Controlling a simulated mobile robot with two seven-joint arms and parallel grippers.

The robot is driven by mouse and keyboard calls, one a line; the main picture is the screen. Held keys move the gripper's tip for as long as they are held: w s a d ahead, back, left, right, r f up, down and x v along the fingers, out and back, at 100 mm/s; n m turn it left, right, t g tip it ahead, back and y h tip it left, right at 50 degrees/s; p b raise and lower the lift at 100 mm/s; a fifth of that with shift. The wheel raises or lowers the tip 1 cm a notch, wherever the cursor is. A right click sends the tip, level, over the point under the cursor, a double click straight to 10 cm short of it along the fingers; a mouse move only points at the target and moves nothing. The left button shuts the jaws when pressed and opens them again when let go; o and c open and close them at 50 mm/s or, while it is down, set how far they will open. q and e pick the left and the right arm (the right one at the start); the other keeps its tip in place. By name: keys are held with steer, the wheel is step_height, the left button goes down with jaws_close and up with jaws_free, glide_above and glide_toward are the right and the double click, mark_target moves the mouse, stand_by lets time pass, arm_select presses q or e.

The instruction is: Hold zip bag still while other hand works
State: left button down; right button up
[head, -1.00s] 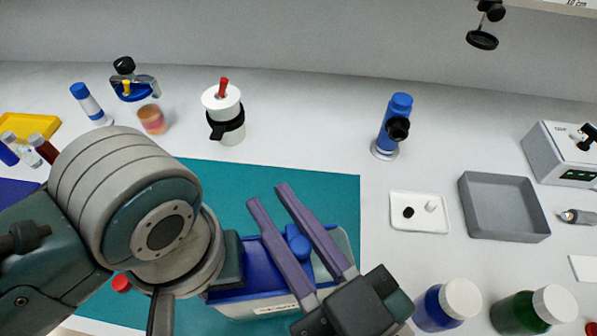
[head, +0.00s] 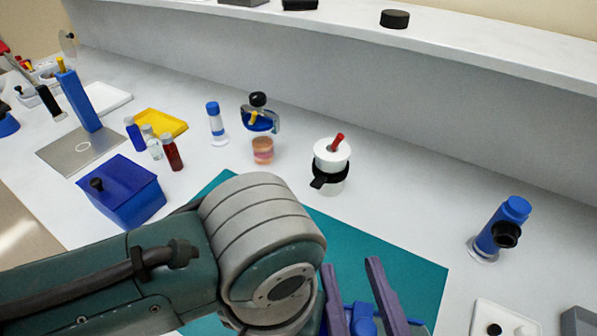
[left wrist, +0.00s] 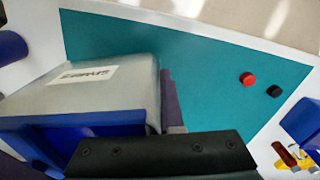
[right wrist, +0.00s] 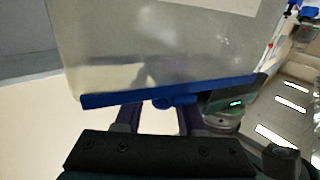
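The zip bag is a translucent pouch with a white label and a blue zip edge. It fills the left of the left wrist view (left wrist: 115,98) and the upper middle of the right wrist view (right wrist: 150,60). In the head view it is mostly cut off at the bottom, behind my arm. My left gripper (left wrist: 170,100) is at the bag's side edge and looks shut on it; one finger is largely hidden by the bag. My right gripper (head: 360,290) is open, its purple fingers either side of the blue zip slider (head: 361,319).
The bag is over a teal mat (head: 400,262). Behind are a white jar with a red knob (head: 331,158) and a blue-topped tube (head: 216,122). A blue box (head: 125,190) is left; a blue stand (head: 500,228) is right. Red and black caps (left wrist: 248,79) lie on the mat.

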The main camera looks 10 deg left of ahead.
steer(key=shift+a, duration=0.1)
steer(key=w+d+v, duration=0.1)
steer(key=d+v, duration=0.2)
steer(key=v, duration=1.1)
step_height(320, 180, up, 12)
steer(key=n+g+y, duration=0.2)
steer(key=n+y, duration=0.6)
steer(key=y, duration=0.2)
glide_above(367, 320)
steer(key=s+a+r+n+g, duration=0.3)
steer(key=a+r+n+g, duration=0.1)
steer(key=n+g, duration=0.5)
steer(key=s+a+r+n+g, duration=0.3)
steer(key=r+n+g, duration=0.3)
steer(key=n+g, duration=0.4)
steer(key=shift+s+a+n+g+y, duration=0.3)
steer(key=shift+a+n, duration=0.1)
steer(key=shift+a, duration=0.45)
